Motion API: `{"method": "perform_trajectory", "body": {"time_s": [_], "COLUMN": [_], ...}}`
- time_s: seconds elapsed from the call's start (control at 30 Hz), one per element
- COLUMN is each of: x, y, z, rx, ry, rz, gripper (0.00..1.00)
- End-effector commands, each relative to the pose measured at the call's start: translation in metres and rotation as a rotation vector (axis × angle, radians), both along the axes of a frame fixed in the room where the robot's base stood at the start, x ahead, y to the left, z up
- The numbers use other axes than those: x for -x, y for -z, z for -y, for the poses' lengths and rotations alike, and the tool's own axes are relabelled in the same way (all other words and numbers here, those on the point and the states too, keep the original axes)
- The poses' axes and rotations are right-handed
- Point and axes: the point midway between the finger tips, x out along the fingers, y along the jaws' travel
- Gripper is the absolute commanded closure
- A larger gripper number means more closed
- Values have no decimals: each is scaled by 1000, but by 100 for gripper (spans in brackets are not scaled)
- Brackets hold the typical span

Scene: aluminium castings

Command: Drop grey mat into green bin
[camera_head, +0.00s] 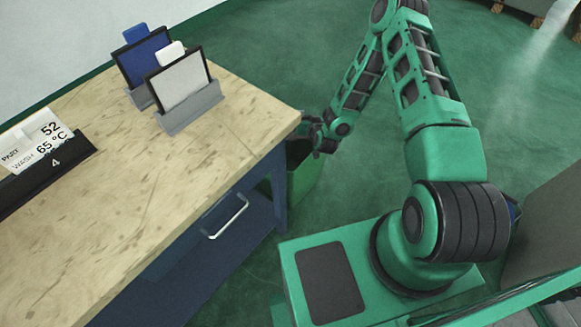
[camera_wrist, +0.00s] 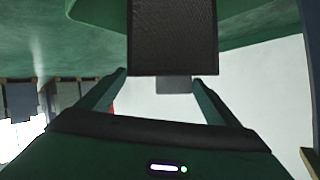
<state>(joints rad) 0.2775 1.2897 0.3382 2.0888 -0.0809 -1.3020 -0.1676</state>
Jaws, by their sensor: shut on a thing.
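My gripper (camera_head: 318,138) is just off the near right corner of the workbench, at the upper part of the green bin (camera_head: 305,178). The bin stands beside the bench and is partly hidden by the bench and my arm. In the wrist view my gripper (camera_wrist: 160,82) is shut on the grey mat (camera_wrist: 172,38), a dark, textured panel reaching up out of the picture. A small grey tab (camera_wrist: 174,85) shows between the fingers. In the head view I cannot tell the mat from the dark bin opening.
The wooden bench (camera_head: 130,215) bears a blue panel (camera_head: 146,57) and a light grey panel (camera_head: 181,83) in grey stands. A black holder (camera_head: 45,168) with a white sign is at left. A drawer handle (camera_head: 228,216) juts from the bench front.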

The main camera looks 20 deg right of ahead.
Motion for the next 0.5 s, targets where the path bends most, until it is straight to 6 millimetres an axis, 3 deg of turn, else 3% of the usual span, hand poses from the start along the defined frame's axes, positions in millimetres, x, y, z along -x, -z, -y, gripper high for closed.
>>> {"method": "perform_trajectory", "body": {"time_s": [0.3,0.5], "x": [0,-1], "y": [34,42], "z": [0,0], "rx": [0,0], "ry": [-1,-2], "rz": [0,2], "gripper": [56,56]}}
